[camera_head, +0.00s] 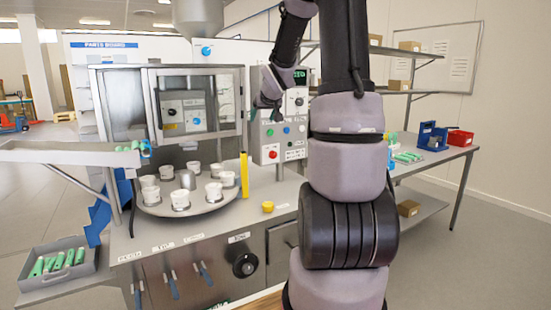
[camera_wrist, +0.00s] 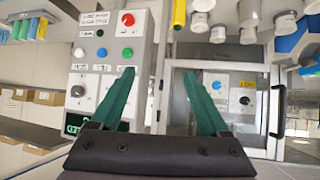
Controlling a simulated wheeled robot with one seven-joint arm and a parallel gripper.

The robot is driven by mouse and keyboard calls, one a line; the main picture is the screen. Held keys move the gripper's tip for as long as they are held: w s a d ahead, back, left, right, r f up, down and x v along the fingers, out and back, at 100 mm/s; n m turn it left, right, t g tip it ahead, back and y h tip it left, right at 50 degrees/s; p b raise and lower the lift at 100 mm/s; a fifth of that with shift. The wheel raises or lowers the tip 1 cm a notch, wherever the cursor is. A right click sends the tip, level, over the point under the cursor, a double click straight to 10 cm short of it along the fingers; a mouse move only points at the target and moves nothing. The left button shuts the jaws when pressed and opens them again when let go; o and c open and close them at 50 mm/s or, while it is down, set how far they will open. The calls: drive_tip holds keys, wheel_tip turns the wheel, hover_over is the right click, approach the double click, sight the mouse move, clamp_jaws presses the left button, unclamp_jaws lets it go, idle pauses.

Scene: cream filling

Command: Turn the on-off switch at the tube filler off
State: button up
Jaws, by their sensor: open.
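The tube filler's grey control panel (camera_head: 282,142) stands right of the glass cabinet, partly behind my arm. It carries a red knob (camera_wrist: 127,18), blue (camera_wrist: 102,52) and green (camera_wrist: 127,52) buttons, and a dark rotary knob (camera_wrist: 77,90) beside a small display (camera_wrist: 73,122). The labels are too small to read, so I cannot tell which control is the on-off switch. My gripper (camera_head: 265,113) is in front of the panel's upper left. In the wrist view, its green fingers (camera_wrist: 159,73) are spread and empty, between the panel and the cabinet, apparently touching no control.
A glass-doored cabinet (camera_head: 196,75) shows another control box image behind its pane. A turntable (camera_head: 152,208) with several white cups stands below it. A yellow post (camera_head: 244,175) and yellow button (camera_head: 267,207) are nearby. A tray (camera_head: 86,272) of green tubes is lower left.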

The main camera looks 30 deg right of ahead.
drive_tip(key=w+d+f+n+t+y, duration=0.1)
drive_tip(key=w+d+f+t+y, duration=0.15)
drive_tip(key=w+d+f, duration=0.8)
drive_tip(key=t+y, duration=0.2)
drive_tip(key=t, duration=0.3)
approach(274, 156)
drive_tip(key=w, duration=0.5)
drive_tip(key=w+a, duration=0.1)
drive_tip(key=w, duration=0.2)
drive_tip(key=shift+w+r, duration=0.1)
drive_tip(key=shift+w, duration=0.25)
clamp_jaws()
